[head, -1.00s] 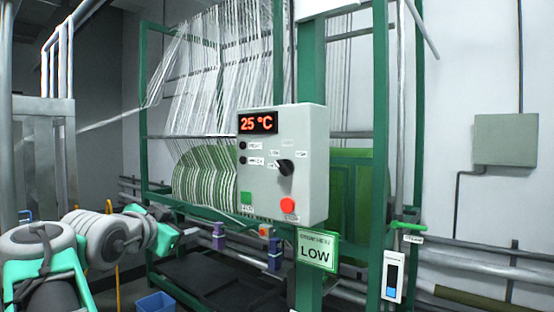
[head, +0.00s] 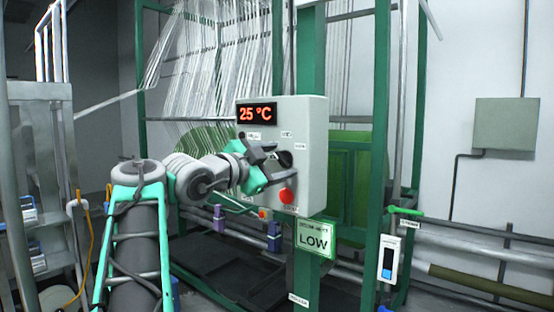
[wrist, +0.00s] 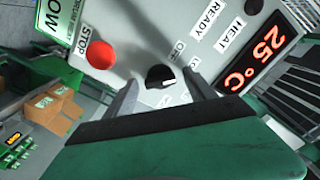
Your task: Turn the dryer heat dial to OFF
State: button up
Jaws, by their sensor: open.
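The heat dial (wrist: 158,75) is a black round knob with a pale pointer mark, on the face of a light grey control box (head: 313,140). My gripper (wrist: 164,82) is open, one finger on each side of the dial. I cannot tell whether the fingers touch it. In the head view my gripper (head: 274,160) is at the box face and partly covers the dial (head: 286,159).
A red display (head: 256,113) reads 25 °C. A green LOW sign (head: 315,240) hangs below the box. Green frame posts (head: 382,110) stand to the right.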

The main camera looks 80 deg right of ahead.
jog(key=shift+c, duration=0.3)
jog(key=c, duration=1.3)
jog(key=n, duration=0.4)
jog(key=shift+n+p, duration=0.3)
jog(key=shift+p, duration=0.05)
jog(key=n+p, duration=0.1)
jog(key=n, duration=0.3)
jog(key=shift+n, duration=0.3)
